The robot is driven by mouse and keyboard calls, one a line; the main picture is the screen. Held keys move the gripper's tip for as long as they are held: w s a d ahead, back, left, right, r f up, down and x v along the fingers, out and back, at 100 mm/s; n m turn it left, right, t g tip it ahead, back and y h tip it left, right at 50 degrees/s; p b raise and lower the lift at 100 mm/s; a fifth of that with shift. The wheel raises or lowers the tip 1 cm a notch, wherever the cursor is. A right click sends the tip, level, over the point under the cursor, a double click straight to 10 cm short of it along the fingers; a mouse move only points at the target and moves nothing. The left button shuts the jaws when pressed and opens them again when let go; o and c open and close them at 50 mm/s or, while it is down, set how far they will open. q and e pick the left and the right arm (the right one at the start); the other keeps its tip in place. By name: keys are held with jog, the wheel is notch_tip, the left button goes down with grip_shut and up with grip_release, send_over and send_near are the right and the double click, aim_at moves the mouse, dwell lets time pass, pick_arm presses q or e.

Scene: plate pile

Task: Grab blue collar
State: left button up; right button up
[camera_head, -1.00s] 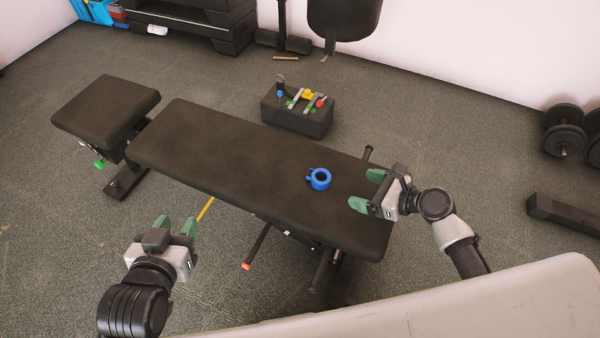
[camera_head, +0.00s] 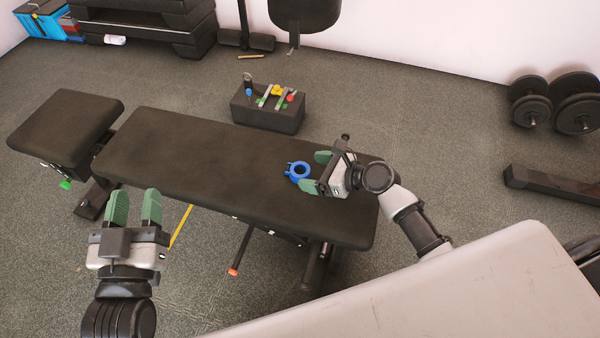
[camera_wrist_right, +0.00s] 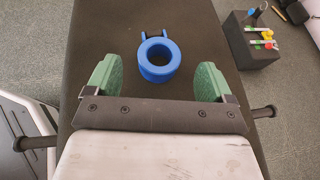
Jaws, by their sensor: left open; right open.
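The blue collar (camera_head: 299,171) is a ring with two small prongs, lying on the black bench pad (camera_head: 200,160) near its right part. My right gripper (camera_head: 314,171) is open just to the right of the collar, its green fingers pointing toward it. In the right wrist view the collar (camera_wrist_right: 159,60) sits ahead of and between the open fingers (camera_wrist_right: 158,82), with gaps on both sides and its prongs pointing away. My left gripper (camera_head: 134,207) is open and empty, in front of the bench's left part.
A black box (camera_head: 268,112) with several coloured clamp-like items stands on the floor behind the bench; it also shows in the right wrist view (camera_wrist_right: 250,45). Dumbbells (camera_head: 555,100) stand at the right. A pale surface (camera_head: 430,290) fills the lower right. Most of the pad is clear.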

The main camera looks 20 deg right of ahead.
aim_at(295, 169)
jog(key=b+x, duration=0.1)
jog(key=x, duration=0.2)
jog(key=shift+f, duration=0.2)
jog(key=shift+w+a+f+b, duration=0.1)
jog(key=shift+w+a+b, duration=0.15)
jog(key=shift+a+b, duration=0.1)
pick_arm(q)
jog(key=r+t, duration=0.1)
jog(key=s+r+t+h, duration=0.1)
jog(key=r+t, duration=0.1)
jog(key=s+r+t, duration=0.1)
jog(key=r+t, duration=0.1)
jog(key=shift+s+d+r+h, duration=0.1)
jog(key=shift+s+d+h, duration=0.1)
jog(key=shift+h, duration=0.1)
pick_arm(e)
jog(key=shift+c, duration=0.4)
jog(key=c, duration=1)
